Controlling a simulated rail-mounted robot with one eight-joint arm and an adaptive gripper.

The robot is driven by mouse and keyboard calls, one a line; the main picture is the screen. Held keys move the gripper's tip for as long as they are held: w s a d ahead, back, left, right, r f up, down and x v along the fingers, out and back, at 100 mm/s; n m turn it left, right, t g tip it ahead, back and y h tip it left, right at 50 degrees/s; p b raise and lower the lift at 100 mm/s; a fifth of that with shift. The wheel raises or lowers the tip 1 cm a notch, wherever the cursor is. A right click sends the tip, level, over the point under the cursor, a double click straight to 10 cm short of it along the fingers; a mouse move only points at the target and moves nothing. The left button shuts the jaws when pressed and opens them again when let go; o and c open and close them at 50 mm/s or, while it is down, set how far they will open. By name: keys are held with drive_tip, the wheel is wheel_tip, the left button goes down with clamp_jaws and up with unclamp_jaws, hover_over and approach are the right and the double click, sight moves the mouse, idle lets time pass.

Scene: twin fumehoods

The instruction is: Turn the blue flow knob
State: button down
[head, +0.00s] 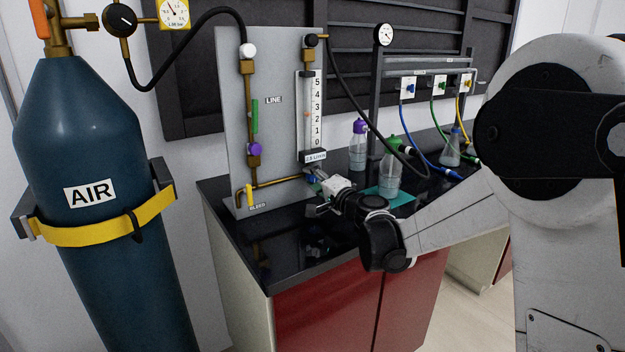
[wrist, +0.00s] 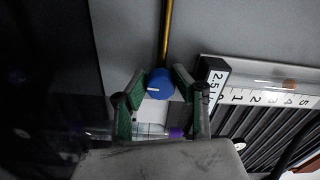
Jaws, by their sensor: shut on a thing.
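The blue flow knob (wrist: 160,83) with a white pointer line shows in the wrist view, at the foot of the flowmeter on the grey panel. My gripper (wrist: 160,76) has its green-padded fingers on either side of the knob, closed on it. In the head view my gripper (head: 322,181) reaches in from the right, just below the flowmeter label, and mostly hides the knob. The flowmeter (head: 312,105) has a 0 to 5 scale. Its orange float (wrist: 290,84) also shows in the wrist view, and its label begins with 2.5.
A blue AIR cylinder (head: 85,140) stands at the left. A white knob (head: 248,50), a purple knob (head: 254,149) and a yellow bleed handle (head: 250,194) are on the panel (head: 275,65). Bottles (head: 390,178) stand right of my gripper. A black hose (head: 350,110) hangs nearby.

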drive_tip(key=shift+n, duration=0.6)
drive_tip(key=c, duration=1.4)
unclamp_jaws()
drive_tip(key=v, duration=1.2)
